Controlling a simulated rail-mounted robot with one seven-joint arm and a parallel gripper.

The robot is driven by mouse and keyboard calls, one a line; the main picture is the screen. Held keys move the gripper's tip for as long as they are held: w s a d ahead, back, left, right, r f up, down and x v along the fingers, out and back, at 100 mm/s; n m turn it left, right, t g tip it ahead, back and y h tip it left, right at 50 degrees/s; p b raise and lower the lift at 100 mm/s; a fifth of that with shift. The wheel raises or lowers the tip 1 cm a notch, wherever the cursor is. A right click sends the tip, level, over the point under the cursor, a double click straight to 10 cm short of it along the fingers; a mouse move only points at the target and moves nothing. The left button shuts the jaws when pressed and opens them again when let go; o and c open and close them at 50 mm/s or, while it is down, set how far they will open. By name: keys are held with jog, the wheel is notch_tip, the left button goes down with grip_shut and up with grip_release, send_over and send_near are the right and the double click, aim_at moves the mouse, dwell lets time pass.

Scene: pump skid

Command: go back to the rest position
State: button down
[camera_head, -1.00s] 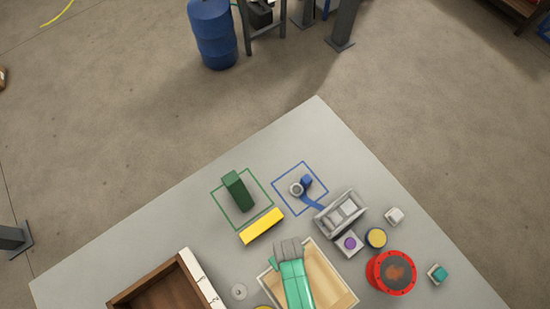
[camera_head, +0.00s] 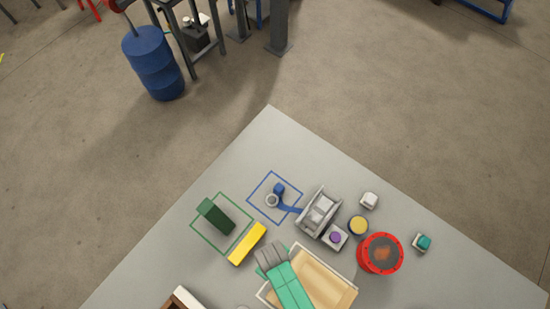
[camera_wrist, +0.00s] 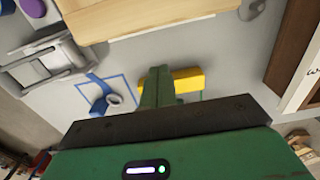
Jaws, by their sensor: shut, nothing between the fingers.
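My arm comes up from the bottom of the head view in green. It ends in my grey gripper (camera_head: 268,256), which looks shut and empty. The gripper covers part of the near tray's left rim; its height above the table cannot be told. In the wrist view a green housing and a dark bar of mine fill the bottom. A green upright shape there overlaps the yellow bar; I cannot tell what it is.
On the grey table are a beige tray (camera_head: 342,301), yellow bar (camera_head: 247,244), dark green block (camera_head: 215,216), grey holder (camera_head: 319,212), blue part (camera_head: 279,189), red round part (camera_head: 380,253) and several small blocks. A blue barrel (camera_head: 153,63) stands on the floor beyond. The table's far corner is clear.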

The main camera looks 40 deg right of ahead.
jog(key=r, duration=0.3)
jog(key=shift+w+r, duration=0.1)
jog(key=shift+w, duration=0.1)
